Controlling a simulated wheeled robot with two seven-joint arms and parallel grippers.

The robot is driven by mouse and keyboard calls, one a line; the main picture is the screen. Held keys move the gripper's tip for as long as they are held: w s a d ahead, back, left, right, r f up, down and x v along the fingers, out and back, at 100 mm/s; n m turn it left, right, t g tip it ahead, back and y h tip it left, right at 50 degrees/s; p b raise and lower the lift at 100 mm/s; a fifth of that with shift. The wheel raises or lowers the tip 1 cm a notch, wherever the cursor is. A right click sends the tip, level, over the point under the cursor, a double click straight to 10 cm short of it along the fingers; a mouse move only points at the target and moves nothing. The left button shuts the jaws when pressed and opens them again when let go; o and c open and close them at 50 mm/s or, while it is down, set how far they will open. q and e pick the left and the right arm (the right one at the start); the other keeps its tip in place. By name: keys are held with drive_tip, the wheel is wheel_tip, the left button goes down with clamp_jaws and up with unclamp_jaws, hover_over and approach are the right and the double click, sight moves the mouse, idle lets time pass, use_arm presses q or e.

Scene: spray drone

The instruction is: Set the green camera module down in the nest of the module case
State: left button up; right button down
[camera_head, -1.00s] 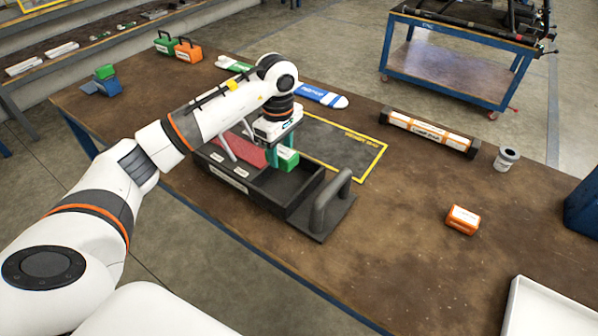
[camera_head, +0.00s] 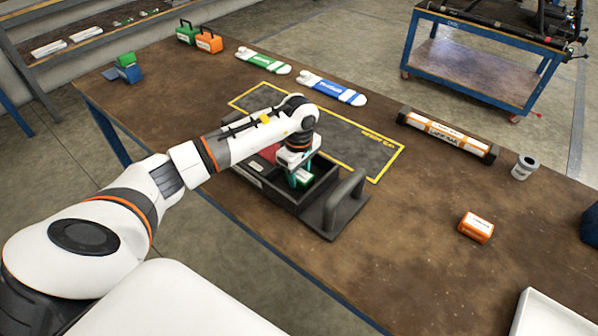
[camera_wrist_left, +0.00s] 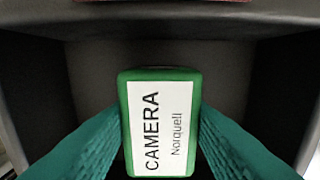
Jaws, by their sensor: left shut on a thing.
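The green camera module (camera_head: 305,181) with a white label is between the teal fingers of my left gripper (camera_head: 301,178). The label reads CAMERA in the left wrist view (camera_wrist_left: 160,125), where a finger presses on each side. The dark module case (camera_head: 283,196) lies on the table below my left arm. The module is down inside the case's right-hand open compartment, within its dark walls (camera_wrist_left: 225,80). Whether its underside touches the floor cannot be told. A red part (camera_head: 268,153) shows in the case's other section, partly hidden by my arm. My right gripper is not in view.
The table between is clear.

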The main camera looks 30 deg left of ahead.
sight(299, 173)
use_arm(q)
drive_tip(key=shift+f, duration=0.15)
drive_tip(key=o, duration=1)
drive_tip(key=shift+r, duration=0.25)
drive_tip(key=shift+w+r, duration=0.1)
drive_tip(key=shift+r, duration=0.25)
wheel_tip(299, 173, up, 11)
drive_tip(key=b, duration=0.1)
